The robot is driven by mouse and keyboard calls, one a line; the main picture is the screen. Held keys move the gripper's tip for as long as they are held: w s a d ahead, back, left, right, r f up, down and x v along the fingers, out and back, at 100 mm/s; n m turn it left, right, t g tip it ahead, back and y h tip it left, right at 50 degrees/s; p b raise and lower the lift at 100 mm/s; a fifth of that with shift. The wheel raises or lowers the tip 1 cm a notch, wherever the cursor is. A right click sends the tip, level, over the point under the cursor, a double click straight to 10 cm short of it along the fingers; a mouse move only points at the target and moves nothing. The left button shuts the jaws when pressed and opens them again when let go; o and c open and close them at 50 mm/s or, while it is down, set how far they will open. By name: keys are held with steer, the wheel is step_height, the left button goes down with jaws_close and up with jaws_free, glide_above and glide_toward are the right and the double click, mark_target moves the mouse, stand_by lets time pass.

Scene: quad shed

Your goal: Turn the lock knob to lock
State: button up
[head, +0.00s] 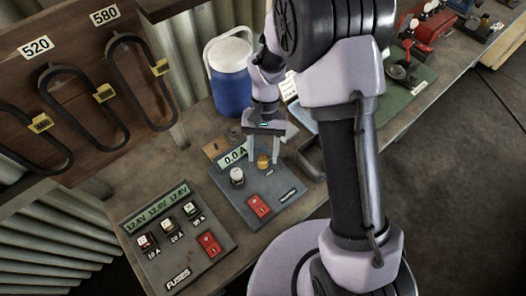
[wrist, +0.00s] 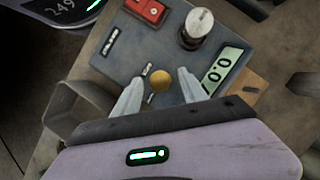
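A grey control panel (head: 225,195) lies on the bench with a small brass knob (head: 263,161), a larger silver knob (head: 237,177), a red rocker switch (head: 259,205) and a display reading 0.0 A (head: 233,155). The label beside the brass knob is too small to read, so I cannot confirm it is the lock knob. My gripper (head: 262,158) points down over the panel, its two fingers spread either side of the brass knob. In the wrist view the brass knob (wrist: 160,81) sits between the open fingertips, with gaps on both sides. The silver knob (wrist: 197,25) is beyond them.
A fuse panel (head: 180,240) with several switches lies at the front left. A blue jug with a white lid (head: 231,85) stands behind the panel. A dark tray (head: 312,155) is close on the right. Black loops (head: 140,80) hang on a board at the left.

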steer(key=shift+r, duration=0.1)
steer(key=p+v, duration=0.5)
steer(key=v, duration=1.2)
